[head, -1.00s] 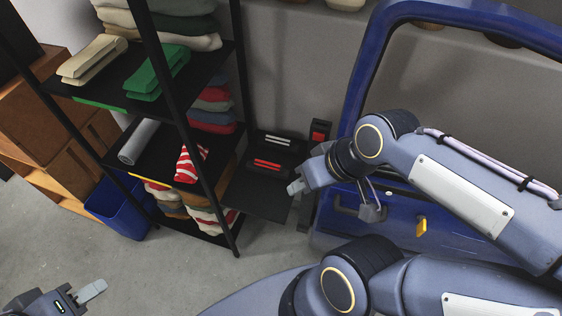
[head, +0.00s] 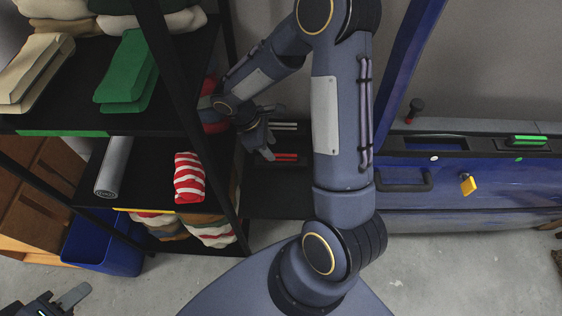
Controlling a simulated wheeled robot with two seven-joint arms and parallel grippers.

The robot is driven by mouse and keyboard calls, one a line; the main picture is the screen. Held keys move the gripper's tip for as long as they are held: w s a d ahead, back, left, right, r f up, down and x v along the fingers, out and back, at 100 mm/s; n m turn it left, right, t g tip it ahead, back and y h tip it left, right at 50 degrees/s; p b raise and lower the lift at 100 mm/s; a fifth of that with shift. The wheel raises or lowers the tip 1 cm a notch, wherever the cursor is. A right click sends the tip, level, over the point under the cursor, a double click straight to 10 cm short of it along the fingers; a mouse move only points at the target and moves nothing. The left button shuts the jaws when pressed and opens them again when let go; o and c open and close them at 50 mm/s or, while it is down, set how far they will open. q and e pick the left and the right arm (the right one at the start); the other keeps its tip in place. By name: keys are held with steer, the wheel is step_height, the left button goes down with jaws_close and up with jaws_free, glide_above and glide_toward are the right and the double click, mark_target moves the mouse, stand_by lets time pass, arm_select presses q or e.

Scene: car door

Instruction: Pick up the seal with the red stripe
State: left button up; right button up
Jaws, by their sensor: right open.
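The seal with the red stripe (head: 287,160) is dark with a bright red band, lying on a black stand (head: 282,205) beside the shelf rack. A similar seal with pale stripes (head: 284,126) lies behind it. My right gripper (head: 270,134) is open and empty, just left of the two seals, its fingers pointing toward them. I cannot tell its height above the stand. My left gripper (head: 72,300) is at the bottom left corner, partly cut off by the frame, away from the seals.
The black rack (head: 165,195) with folded cloths stands close on the left. A red-and-white striped cloth (head: 189,178) lies on its lower shelf. A blue bin (head: 103,232) is on the floor. The blue car door (head: 460,170) at right carries a green-striped piece (head: 528,139) and a yellow tag (head: 467,184).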

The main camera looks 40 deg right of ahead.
mark_target(279, 155)
steer(key=x, duration=0.5)
steer(key=shift+s+d+f+b, duration=0.1)
steer(key=shift+d+f+b, duration=0.15)
steer(key=shift+d+b, duration=0.15)
steer(key=c, duration=0.8)
steer(key=shift+r, duration=0.1)
